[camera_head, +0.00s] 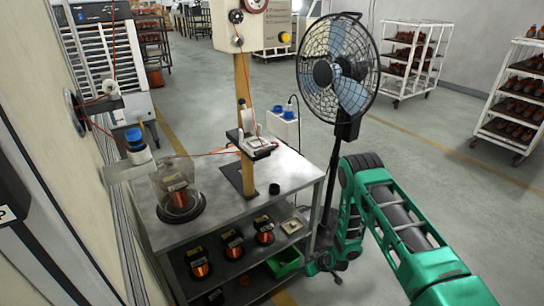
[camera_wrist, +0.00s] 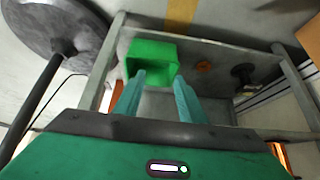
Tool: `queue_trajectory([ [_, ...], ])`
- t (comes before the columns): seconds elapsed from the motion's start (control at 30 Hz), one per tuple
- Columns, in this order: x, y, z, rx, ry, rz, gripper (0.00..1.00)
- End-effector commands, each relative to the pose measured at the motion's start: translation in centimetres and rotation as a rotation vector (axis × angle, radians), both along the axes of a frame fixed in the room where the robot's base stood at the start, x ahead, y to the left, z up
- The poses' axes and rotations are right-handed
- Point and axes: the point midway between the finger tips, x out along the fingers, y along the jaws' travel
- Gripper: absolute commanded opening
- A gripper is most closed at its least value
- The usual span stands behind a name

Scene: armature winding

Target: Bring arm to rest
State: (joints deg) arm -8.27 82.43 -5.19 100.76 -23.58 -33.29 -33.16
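My green arm (camera_head: 405,225) reaches in from the lower right of the head view, bends beside the fan pole and goes down along the right side of the metal workbench (camera_head: 225,190). My gripper sits low by the bench's right side, with its fingers not clear in the head view. In the wrist view my gripper (camera_wrist: 159,88) has its two teal fingers apart, with nothing between them. The fingers point towards a green bin (camera_wrist: 152,52) on a shelf of the bench. The bin also shows on the shelf in the head view (camera_head: 284,263).
A black pedestal fan (camera_head: 338,75) stands close behind my arm. Wound armatures (camera_head: 233,243) sit on the bench shelf, and one stands under a clear cover (camera_head: 175,190) on top. Open floor (camera_head: 450,165) lies right, before shelf racks (camera_head: 518,100).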

Motion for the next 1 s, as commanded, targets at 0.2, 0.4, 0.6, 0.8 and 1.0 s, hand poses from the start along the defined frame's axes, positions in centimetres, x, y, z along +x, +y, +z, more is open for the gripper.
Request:
queue_trajectory([
  [0.2,2.7,-3.0,6.9,-0.036,0.034,-0.039,0.37],
  [0.4,3.8,-6.1,12.9,-0.070,0.075,-0.085,0.37],
  [0.6,3.9,-9.3,19.1,-0.102,0.116,-0.141,0.37],
  [0.8,3.0,-12.6,25.1,-0.130,0.159,-0.209,0.37],
  [1.0,1.1,-15.9,31.0,-0.153,0.203,-0.286,0.37],
])
